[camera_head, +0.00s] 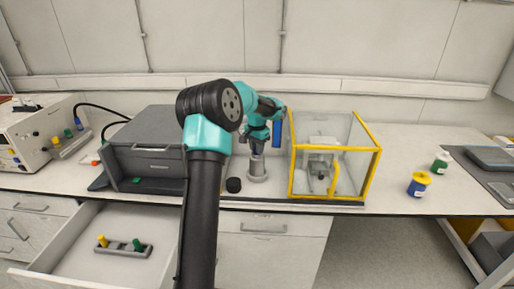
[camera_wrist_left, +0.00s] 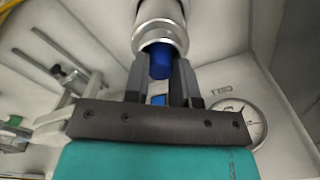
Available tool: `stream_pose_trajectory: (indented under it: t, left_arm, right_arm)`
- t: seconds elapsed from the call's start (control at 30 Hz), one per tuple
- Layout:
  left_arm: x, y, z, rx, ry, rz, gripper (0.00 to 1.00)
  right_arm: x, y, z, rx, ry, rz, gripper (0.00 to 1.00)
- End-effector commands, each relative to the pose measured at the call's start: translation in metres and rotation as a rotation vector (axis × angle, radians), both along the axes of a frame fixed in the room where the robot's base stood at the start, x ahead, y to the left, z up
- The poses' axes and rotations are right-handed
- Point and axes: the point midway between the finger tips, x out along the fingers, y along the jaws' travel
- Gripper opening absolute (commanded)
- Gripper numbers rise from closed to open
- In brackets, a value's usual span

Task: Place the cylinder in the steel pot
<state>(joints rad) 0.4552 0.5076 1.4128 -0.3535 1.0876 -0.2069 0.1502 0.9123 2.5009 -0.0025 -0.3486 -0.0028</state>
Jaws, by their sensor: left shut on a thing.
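The steel pot (camera_head: 257,172) stands on the bench in the head view, left of the yellow-framed enclosure. In the left wrist view, a bright metal body with a round rim (camera_wrist_left: 160,30), apparently the pot, is at the top. My left gripper (camera_head: 257,147) is above the pot in the head view. In the left wrist view its fingers (camera_wrist_left: 160,80) are shut on a blue cylinder (camera_wrist_left: 160,64). The cylinder's far end is at the metal rim; I cannot tell how deep it sits. In the head view the gripper hides the cylinder. My right gripper is not in view.
A yellow-framed clear enclosure (camera_head: 346,190) stands close right of the pot. A black round piece (camera_head: 233,185) lies left of it. A grey box (camera_head: 150,143) is further left.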

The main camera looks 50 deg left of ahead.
Motion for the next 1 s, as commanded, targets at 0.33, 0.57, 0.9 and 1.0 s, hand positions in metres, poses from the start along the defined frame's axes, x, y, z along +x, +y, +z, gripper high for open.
stream_pose_trajectory:
  t: [0.33, 0.57, 0.9, 1.0]
  left_arm:
    - [0.000, 0.000, -0.002, 0.000, 0.000, 0.000, 0.49]
    - [0.000, 0.000, -0.002, 0.000, 0.000, 0.000, 0.50]
    - [0.000, 0.000, 0.025, 0.002, -0.004, 0.000, 0.50]
    - [0.001, 0.000, 0.043, 0.002, -0.004, -0.001, 0.50]
  right_arm:
    - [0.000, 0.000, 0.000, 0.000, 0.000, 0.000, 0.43]
    - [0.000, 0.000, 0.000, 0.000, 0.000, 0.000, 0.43]
    - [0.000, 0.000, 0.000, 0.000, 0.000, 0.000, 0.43]
    - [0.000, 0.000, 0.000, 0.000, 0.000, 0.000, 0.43]
